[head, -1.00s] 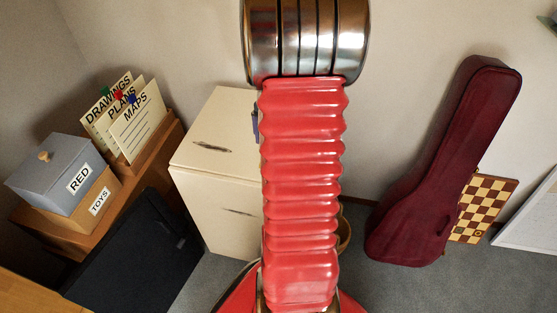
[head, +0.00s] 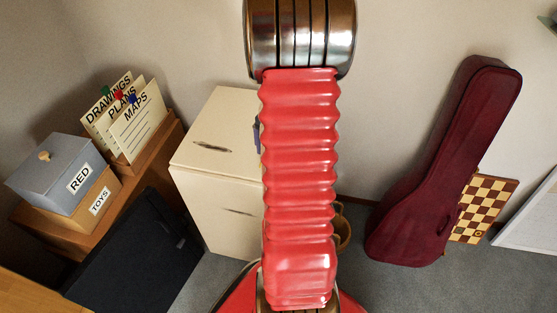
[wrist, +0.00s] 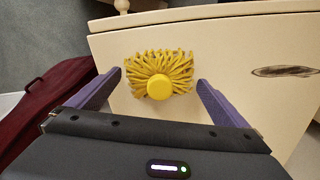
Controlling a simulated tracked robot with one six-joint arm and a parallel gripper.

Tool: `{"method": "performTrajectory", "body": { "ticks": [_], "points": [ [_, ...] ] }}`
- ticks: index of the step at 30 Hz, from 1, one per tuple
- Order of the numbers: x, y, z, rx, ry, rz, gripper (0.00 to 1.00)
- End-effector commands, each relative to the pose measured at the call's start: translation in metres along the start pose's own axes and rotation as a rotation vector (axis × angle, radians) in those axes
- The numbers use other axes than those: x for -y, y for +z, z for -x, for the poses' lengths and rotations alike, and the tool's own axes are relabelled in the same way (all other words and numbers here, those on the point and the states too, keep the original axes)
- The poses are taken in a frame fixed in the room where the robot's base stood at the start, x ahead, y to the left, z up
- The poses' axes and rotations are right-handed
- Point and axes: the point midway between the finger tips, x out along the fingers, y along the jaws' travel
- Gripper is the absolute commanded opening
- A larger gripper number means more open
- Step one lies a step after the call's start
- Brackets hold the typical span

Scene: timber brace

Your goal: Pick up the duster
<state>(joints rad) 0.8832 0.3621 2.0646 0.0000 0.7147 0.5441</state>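The duster (wrist: 160,74) shows in the wrist view as a yellow mop-like head with a round yellow cap, over the cream top of a cabinet (wrist: 220,45). My gripper (wrist: 158,80) is open, with one purple finger on each side of the duster and gaps between the fingers and the strands. I cannot tell how far the fingertips are above or beside it. In the head view the duster is hidden behind my red arm, and only a bit of a purple finger (head: 257,135) shows beside the cabinet.
A dark red instrument case (head: 440,165) leans on the wall at right, beside a chessboard (head: 484,208). A basket (head: 343,228) stands on the floor behind my arm. At left are a grey box (head: 57,172), file cards and a black case (head: 135,250).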

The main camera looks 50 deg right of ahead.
Motion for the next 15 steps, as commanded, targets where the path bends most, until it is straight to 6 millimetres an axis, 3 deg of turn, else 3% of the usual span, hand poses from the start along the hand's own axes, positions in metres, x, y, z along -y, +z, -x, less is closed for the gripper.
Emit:
{"method": "performTrajectory", "body": {
  "ticks": [15],
  "points": [
    [0.0000,0.0000,0.0001,0.000,0.000,0.000,0.62]
  ]
}}
